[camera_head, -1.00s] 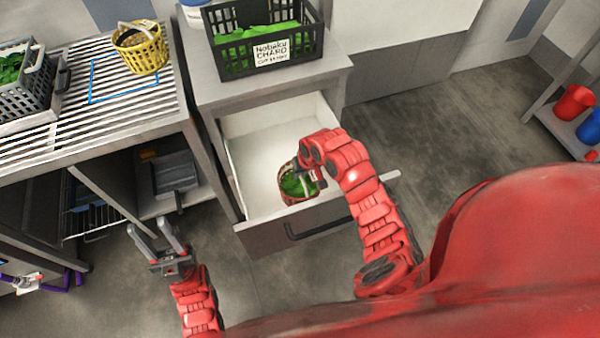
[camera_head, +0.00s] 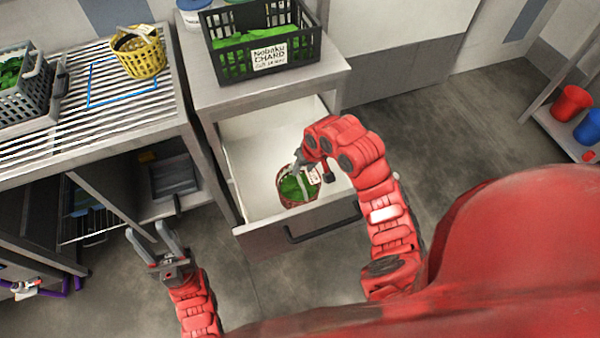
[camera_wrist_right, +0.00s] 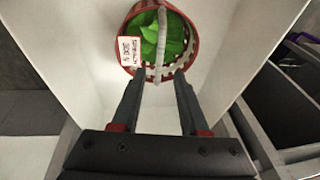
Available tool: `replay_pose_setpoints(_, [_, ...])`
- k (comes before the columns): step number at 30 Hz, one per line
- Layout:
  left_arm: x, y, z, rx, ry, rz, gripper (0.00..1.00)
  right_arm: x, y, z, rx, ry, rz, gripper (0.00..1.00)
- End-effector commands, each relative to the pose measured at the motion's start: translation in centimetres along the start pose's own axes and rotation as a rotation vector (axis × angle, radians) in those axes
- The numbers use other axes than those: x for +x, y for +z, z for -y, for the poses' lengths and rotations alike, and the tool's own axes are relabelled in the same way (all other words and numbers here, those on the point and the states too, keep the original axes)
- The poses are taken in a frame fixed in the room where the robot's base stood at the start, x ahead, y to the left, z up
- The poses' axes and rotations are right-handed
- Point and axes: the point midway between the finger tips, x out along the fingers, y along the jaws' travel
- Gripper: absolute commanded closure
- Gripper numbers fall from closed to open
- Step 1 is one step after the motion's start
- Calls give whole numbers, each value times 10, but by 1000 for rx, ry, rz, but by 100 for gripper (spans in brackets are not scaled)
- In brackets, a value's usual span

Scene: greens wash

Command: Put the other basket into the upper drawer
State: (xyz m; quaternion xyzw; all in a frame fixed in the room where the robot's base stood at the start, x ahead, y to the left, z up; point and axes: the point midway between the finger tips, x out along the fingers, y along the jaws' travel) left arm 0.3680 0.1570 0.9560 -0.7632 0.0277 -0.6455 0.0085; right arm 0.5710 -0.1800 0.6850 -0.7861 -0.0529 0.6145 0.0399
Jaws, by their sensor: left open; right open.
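A round red basket (camera_head: 286,190) with green leaves, a pale handle and a white tag sits inside the open upper drawer (camera_head: 248,172). It also shows in the right wrist view (camera_wrist_right: 190,66), near the drawer's wall. My right gripper (camera_head: 300,168) is over the basket in the head view. In the right wrist view its two fingers (camera_wrist_right: 160,80) are apart, with the basket's handle just beyond and between the tips; nothing is gripped. My left gripper (camera_head: 158,240) is open and empty, low in front of the slatted table. A yellow basket (camera_head: 143,54) stands on the slatted table.
A black crate of greens labelled chard (camera_head: 232,66) stands on the cabinet top. A grey crate of greens (camera_head: 22,98) and a blue outline (camera_head: 92,88) are on the slatted table (camera_head: 60,150). Red and blue jugs (camera_head: 572,102) stand on a shelf at right.

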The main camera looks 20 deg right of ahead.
Motion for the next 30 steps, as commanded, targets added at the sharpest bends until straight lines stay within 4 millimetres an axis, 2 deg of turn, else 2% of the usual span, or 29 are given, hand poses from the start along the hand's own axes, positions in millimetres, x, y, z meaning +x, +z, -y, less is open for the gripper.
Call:
replay_pose_setpoints(3, [4,-1,0,0,0,0,56,-25,-2,-1,1,3,-7,56])
replay_pose_setpoints(9, [7,-1,0,0,0,0,56,-43,-1,0,0,2,-5,56])
replay_pose_setpoints(26, [7,-1,0,0,0,0,56,-44,0,0,0,1,-2,56])
replay_pose_setpoints(30, [8,-1,0,0,0,0,56,-41,-11,4,9,-24,-54,56])
